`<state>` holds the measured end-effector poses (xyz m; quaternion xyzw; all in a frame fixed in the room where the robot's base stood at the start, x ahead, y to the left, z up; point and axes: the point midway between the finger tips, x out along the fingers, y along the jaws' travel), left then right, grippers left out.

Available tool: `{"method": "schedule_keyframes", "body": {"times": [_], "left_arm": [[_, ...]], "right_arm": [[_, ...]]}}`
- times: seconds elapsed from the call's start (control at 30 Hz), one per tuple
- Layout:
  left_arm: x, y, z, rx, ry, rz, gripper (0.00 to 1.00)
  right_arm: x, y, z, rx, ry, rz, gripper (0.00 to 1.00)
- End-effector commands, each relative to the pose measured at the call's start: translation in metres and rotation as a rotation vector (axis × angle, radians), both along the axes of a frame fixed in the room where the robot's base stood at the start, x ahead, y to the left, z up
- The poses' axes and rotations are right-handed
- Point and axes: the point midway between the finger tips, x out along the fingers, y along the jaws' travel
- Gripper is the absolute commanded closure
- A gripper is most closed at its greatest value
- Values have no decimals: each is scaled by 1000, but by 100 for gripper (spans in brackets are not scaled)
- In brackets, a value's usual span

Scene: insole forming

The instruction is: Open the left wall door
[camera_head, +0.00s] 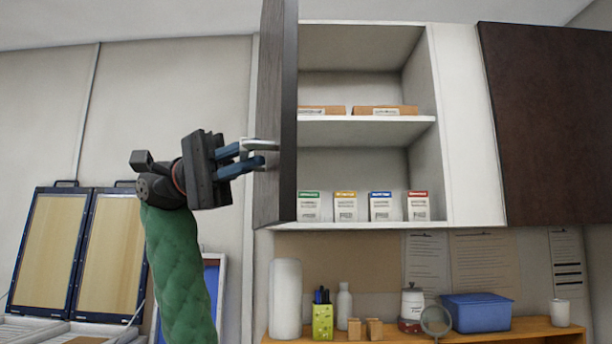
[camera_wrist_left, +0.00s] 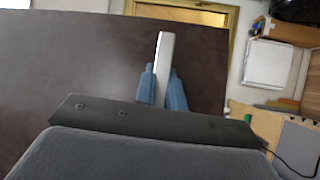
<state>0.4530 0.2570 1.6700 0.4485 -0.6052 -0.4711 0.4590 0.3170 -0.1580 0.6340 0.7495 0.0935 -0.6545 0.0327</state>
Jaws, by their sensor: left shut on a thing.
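The left wall door (camera_head: 277,120) is a dark brown panel that stands swung well open, seen nearly edge-on in the head view. It fills much of the left wrist view (camera_wrist_left: 70,75). My left gripper (camera_head: 257,157) is at the door's outer face with its blue fingers shut on the pale door handle (camera_head: 262,145). The handle also shows between the fingers in the left wrist view (camera_wrist_left: 165,60). The open wall cabinet (camera_head: 463,130) shows two shelf levels. My right gripper is in neither view.
Several small boxes (camera_head: 346,206) stand on the cabinet's lower level, and flat cartons (camera_head: 386,111) lie on the upper shelf. A second dark door (camera_head: 545,120) at the right is closed. Below, a wooden shelf (camera_head: 500,335) bears a blue bin (camera_head: 476,312), bottles and a green cup (camera_head: 322,321).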

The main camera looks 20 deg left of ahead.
Motion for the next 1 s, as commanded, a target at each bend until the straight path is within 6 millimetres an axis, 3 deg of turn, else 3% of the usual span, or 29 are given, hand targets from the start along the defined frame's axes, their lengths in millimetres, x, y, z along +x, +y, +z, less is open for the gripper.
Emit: {"method": "schedule_keyframes", "body": {"times": [0.2, 0.33, 0.6, 1.0], "left_arm": [[-21, 40, -3, 1, 1, -89, 100], [-28, 54, -3, 2, 1, -123, 100], [-36, 73, -1, 2, 1, -166, 100], [-37, 77, 0, 1, 2, -175, 100]], "right_arm": [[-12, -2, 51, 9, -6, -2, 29], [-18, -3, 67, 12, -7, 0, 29], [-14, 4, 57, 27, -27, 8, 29], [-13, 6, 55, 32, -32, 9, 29]]}}
